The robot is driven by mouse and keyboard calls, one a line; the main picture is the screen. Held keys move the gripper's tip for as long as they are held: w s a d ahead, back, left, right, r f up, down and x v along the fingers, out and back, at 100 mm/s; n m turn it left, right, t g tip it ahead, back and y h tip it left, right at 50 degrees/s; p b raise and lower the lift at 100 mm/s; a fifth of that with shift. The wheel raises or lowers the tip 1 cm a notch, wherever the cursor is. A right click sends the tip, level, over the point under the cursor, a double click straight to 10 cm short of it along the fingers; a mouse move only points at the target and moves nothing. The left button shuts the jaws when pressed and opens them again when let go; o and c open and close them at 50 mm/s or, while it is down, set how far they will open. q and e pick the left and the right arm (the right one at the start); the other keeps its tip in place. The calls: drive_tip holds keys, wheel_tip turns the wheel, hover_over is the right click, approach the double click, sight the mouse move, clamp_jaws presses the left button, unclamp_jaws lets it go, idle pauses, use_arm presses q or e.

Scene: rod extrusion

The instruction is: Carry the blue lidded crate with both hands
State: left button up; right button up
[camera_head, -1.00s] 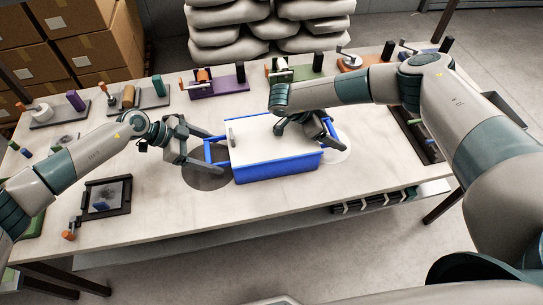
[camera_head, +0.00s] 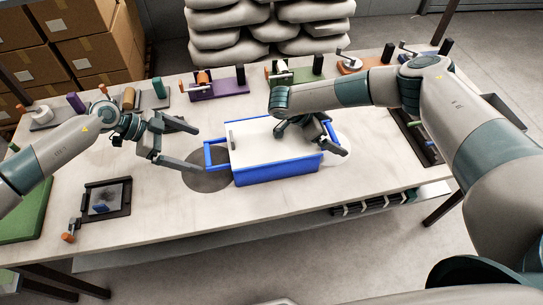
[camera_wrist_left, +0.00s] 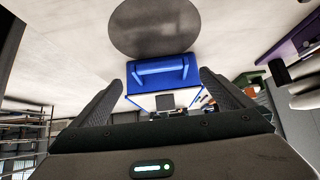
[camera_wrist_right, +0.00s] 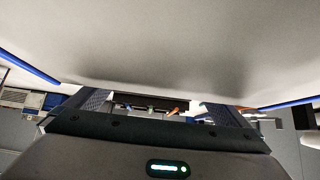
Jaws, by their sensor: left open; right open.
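The crate has a blue body (camera_head: 275,172) and a white lid (camera_head: 262,148) that looks shut. It sits level on the table, and its blue left handle (camera_head: 207,156) sticks out on the left. My left gripper (camera_head: 190,148) is open and empty, left of that handle and apart from it. In the left wrist view the blue handle (camera_wrist_left: 160,68) lies ahead between the spread fingers. My right gripper (camera_head: 308,133) is open over the crate's right end, partly hiding the right side. In the right wrist view a pale surface fills the top, with blue bars at both sides; contact is unclear.
A dark disc (camera_head: 203,181) lies partly under the crate's left end, a pale disc (camera_head: 343,152) at its right. A black tray (camera_head: 107,198) is at front left. Several fixtures, including a purple one (camera_head: 215,88), line the back. The front middle of the table (camera_head: 215,220) is clear.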

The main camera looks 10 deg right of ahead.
use_arm(q)
drive_tip(key=v, duration=0.4)
drive_tip(key=shift+a+r, duration=0.3)
use_arm(e)
drive_tip(key=v, duration=1.2)
use_arm(q)
drive_tip(key=shift+s+f, duration=0.1)
use_arm(e)
drive_tip(key=shift+s+f, duration=0.1)
drive_tip(key=shift+f, duration=0.05)
idle(0.4)
